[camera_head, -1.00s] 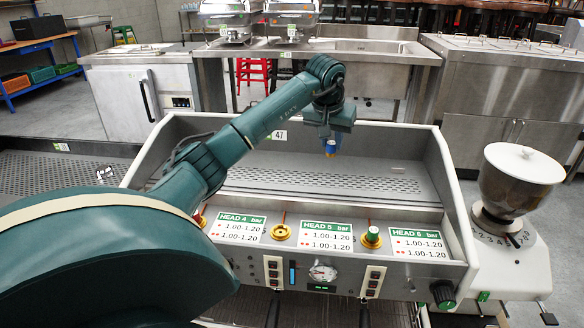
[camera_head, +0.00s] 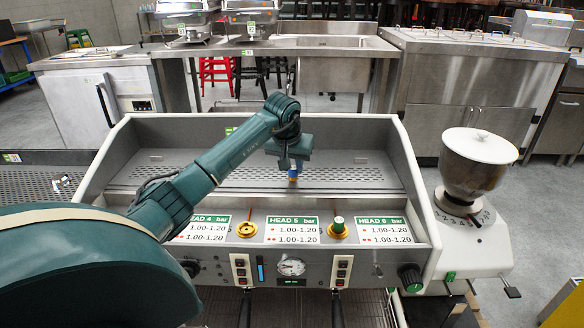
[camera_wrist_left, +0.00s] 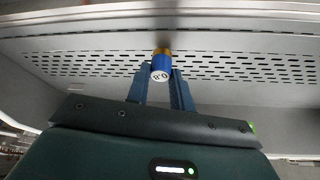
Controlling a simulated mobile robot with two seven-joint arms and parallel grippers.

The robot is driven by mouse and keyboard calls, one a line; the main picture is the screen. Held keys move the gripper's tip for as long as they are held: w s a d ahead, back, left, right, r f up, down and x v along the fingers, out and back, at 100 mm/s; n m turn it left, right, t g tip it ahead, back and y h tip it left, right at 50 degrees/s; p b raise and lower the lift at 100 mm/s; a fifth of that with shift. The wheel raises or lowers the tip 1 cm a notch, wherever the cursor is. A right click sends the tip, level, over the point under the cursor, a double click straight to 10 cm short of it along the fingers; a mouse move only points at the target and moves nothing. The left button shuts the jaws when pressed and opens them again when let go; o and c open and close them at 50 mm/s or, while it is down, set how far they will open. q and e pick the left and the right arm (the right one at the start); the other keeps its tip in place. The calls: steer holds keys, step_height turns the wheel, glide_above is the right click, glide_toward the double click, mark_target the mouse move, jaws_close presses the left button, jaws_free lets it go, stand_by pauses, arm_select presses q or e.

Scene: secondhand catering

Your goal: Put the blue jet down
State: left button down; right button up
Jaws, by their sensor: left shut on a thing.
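The blue jet (camera_head: 292,175) is a small blue cylinder with a brass end. My left gripper (camera_head: 293,168) is shut on it, over the perforated tray (camera_head: 230,176) of the coffee machine. An empty brass seat (camera_head: 246,229) lies between the HEAD 4 and HEAD 5 cards. A green-topped jet (camera_head: 338,224) stands in the brass seat between HEAD 5 and HEAD 6. My right gripper is out of view.
The coffee machine's raised side walls (camera_head: 415,180) flank the tray, which looks bare around the gripper. A grinder (camera_head: 475,165) stands at the right. My left arm covers the front panel's left end. Steel counters (camera_head: 340,45) stand behind.

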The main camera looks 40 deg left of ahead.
arm_select(q)
steer(key=shift+f, duration=0.25)
steer(key=shift+f, duration=0.1)
steer(key=c, duration=1.4)
jaws_free()
steer(key=shift+o, duration=0.8)
